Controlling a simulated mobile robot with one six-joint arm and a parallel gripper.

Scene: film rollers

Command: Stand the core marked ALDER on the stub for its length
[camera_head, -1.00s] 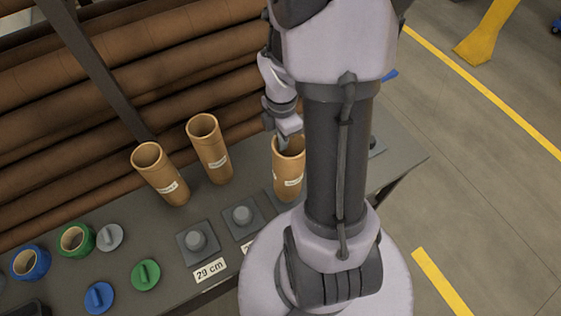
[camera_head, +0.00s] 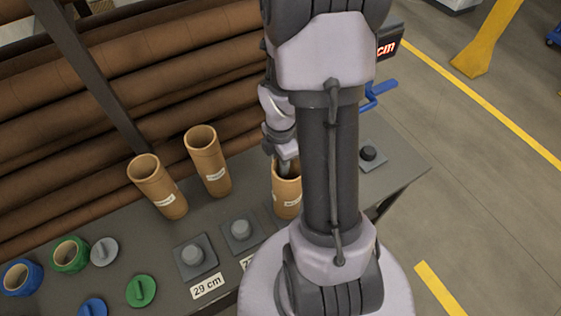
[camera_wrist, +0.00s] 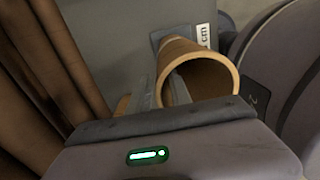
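My gripper (camera_head: 287,166) is at the rim of a brown cardboard core (camera_head: 286,194). In the wrist view one finger is inside the core (camera_wrist: 215,75) and the other is against its outside, so it looks shut on the wall. The core looks upright in the head view; its label is too small to read, and what is under it is hidden. Two other labelled cores, a left one (camera_head: 158,188) and a middle one (camera_head: 208,163), stand behind the stubs. A stub marked 29 cm (camera_head: 194,256) and another beside it (camera_head: 240,231) are bare. A further stub (camera_head: 368,154) is at the right.
Blue (camera_head: 22,278) and green (camera_head: 70,255) tape rolls and several knobbed caps, including a green one (camera_head: 141,291), lie on the grey table's left part. Long brown rolls (camera_head: 90,120) lie behind. A blue handle (camera_head: 378,92) is beyond the arm. My arm hides the middle right.

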